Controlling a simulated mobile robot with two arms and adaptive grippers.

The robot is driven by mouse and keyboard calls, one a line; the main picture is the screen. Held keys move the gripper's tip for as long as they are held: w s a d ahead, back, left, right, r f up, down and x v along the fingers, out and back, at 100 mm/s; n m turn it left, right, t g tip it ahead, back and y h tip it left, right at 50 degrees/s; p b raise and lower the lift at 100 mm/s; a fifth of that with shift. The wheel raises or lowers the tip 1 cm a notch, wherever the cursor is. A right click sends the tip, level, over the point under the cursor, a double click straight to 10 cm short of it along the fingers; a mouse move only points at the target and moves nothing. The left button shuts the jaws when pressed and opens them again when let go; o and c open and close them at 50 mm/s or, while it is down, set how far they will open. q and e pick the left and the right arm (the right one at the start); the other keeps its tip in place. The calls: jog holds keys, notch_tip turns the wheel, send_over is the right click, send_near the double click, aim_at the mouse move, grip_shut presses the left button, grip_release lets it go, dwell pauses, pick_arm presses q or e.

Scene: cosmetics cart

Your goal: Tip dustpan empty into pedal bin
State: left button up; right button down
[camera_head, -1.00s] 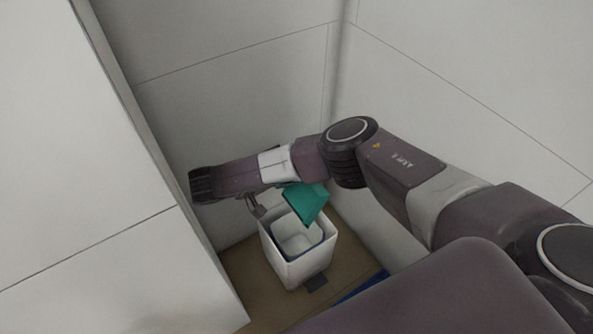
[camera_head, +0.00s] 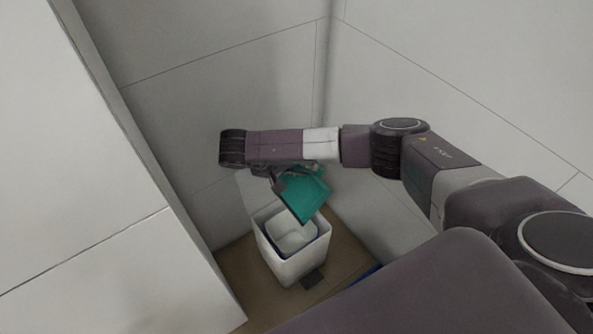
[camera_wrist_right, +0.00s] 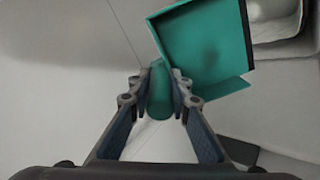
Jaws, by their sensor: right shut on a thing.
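The teal dustpan (camera_head: 304,195) is held tilted above the back of the white pedal bin (camera_head: 294,262). Its lower edge hangs over the open top of the bin. My right gripper (camera_head: 276,178) is shut on the dustpan's handle; in the right wrist view the fingertips (camera_wrist_right: 161,80) close on the handle and the dustpan's pan (camera_wrist_right: 205,48) shows beyond them. The pan looks empty of anything I can make out. The bin's pedal (camera_head: 313,279) is at its front. Part of the bin's opening also shows in the right wrist view (camera_wrist_right: 280,22). My left gripper is not in view.
The bin stands on a brown floor (camera_head: 236,270) in a corner. A white panel (camera_head: 90,190) stands close on the left and grey walls (camera_head: 230,60) close in behind and right. A blue edge (camera_head: 372,271) shows right of the bin.

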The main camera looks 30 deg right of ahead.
aim_at(321, 168)
jog(key=shift+w+d+r+y+p, duration=0.15)
jog(key=shift+d+y+p, duration=0.2)
jog(key=shift+d+y, duration=0.7)
jog(key=d, duration=0.1)
jog(key=d+y, duration=0.1)
jog(key=d+f+y, duration=0.1)
jog(key=d, duration=0.1)
jog(key=shift+w+g, duration=0.3)
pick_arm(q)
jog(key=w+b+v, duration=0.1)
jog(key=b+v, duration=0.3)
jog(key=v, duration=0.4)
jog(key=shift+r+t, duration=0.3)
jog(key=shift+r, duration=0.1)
pick_arm(e)
jog(key=shift+w+d+f+y, duration=0.1)
jog(key=shift+d+f+y, duration=0.15)
jog(key=shift+d+y, duration=0.45)
jog(key=shift+w+d+f+y, duration=0.2)
jog(key=shift+d+y, duration=0.35)
jog(key=shift+y, duration=0.3)
jog(key=shift+w+d+f+y, duration=0.1)
jog(key=shift+d+f+y, duration=0.15)
jog(key=shift+d+y, duration=0.45)
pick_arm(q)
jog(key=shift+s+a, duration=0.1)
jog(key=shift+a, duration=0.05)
pick_arm(e)
jog(key=shift+s+a, duration=0.1)
